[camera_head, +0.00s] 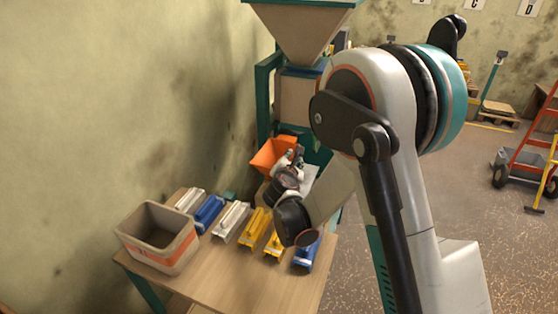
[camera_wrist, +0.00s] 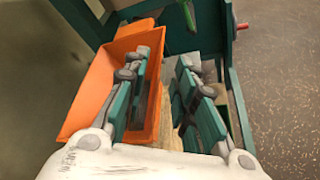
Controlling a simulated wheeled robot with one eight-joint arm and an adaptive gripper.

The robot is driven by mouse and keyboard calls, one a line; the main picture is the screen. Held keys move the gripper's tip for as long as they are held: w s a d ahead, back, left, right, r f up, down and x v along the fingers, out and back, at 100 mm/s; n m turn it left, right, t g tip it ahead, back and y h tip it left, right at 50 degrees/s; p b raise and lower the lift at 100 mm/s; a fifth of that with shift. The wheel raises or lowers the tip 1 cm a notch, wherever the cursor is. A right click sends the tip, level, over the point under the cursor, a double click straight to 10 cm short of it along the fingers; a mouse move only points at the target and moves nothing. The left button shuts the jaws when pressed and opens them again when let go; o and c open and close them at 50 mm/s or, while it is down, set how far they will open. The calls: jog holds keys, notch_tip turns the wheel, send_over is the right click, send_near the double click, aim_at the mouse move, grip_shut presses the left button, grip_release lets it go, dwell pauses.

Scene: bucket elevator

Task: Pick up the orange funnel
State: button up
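The orange funnel (camera_head: 266,158) stands at the far end of the table, beneath the large hopper. It looks like an open, box-shaped container with sloped walls. It fills the left of the wrist view (camera_wrist: 95,85). My gripper (camera_wrist: 163,66) is open, its teal fingers apart. The left finger reaches over the funnel's inside and the right finger is outside it, with the funnel's right wall between them. I cannot tell whether either finger touches it. In the head view my gripper (camera_head: 296,158) is at the funnel's right side, and my wrist hides part of the funnel.
On the wooden table (camera_head: 225,272) lie several white, blue and yellow bucket-like parts (camera_head: 255,228) in a row. A grey bin (camera_head: 158,238) with an orange stripe stands at the left. The green machine frame (camera_head: 266,100) and hopper (camera_head: 303,30) rise behind the funnel.

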aim_at(292, 157)
jog(key=b+x, duration=0.1)
jog(key=x, duration=0.2)
jog(key=shift+w+f, duration=0.1)
jog(key=shift+w, duration=0.2)
grip_shut()
